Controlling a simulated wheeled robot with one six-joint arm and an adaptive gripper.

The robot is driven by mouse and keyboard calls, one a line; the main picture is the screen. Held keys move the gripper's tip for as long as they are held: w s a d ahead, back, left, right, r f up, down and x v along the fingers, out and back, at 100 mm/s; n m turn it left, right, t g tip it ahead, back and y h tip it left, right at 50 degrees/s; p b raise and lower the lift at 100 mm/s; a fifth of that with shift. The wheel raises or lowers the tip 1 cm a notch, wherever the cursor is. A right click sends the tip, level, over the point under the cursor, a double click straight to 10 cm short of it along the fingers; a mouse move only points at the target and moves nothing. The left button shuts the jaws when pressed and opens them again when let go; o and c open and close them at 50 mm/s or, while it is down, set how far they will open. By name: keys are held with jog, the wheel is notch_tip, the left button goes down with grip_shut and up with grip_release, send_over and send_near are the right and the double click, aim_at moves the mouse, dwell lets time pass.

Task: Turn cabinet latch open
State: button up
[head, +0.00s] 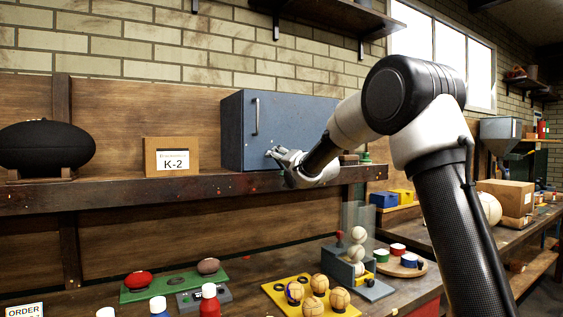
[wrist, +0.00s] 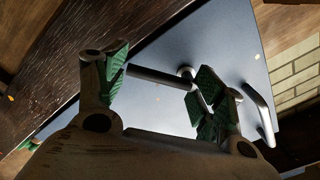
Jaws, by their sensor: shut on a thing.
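The blue-grey cabinet (head: 290,112) stands on the wooden shelf, its door closed as far as I can see. My gripper (head: 274,154) reaches the lower part of its front from the right. In the wrist view, the cabinet's face (wrist: 228,45) fills the background. The latch (wrist: 160,76), a short dark bar with a round metal pivot, lies between the green-padded fingers of my gripper (wrist: 160,84). The fingers are shut on the latch; the exact contact on the right finger is partly hidden. The upright door handle (head: 256,116) is above my gripper and also shows in the wrist view (wrist: 262,112).
On the shelf (head: 120,194) left of the cabinet are a box marked K-2 (head: 170,157) and a black ball on a stand (head: 46,145). The bench below holds a yellow tray (head: 275,289) of balls, a green tray (head: 130,293) and several bottles.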

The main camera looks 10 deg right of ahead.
jog(key=m, duration=0.3)
jog(key=shift+s+a+m, duration=0.15)
jog(key=shift+a+m, duration=0.25)
jog(key=shift+s+a+f+m, duration=0.1)
jog(key=shift+a+m, duration=0.15)
jog(key=shift+m, duration=0.65)
jog(key=shift+s+a+f+m, duration=0.1)
jog(key=shift+a+m, duration=0.15)
jog(key=shift+m, duration=0.65)
jog(key=o, duration=1.3)
jog(key=shift+o, duration=1.2)
jog(key=shift+f, duration=0.1)
jog(key=v, duration=1.2)
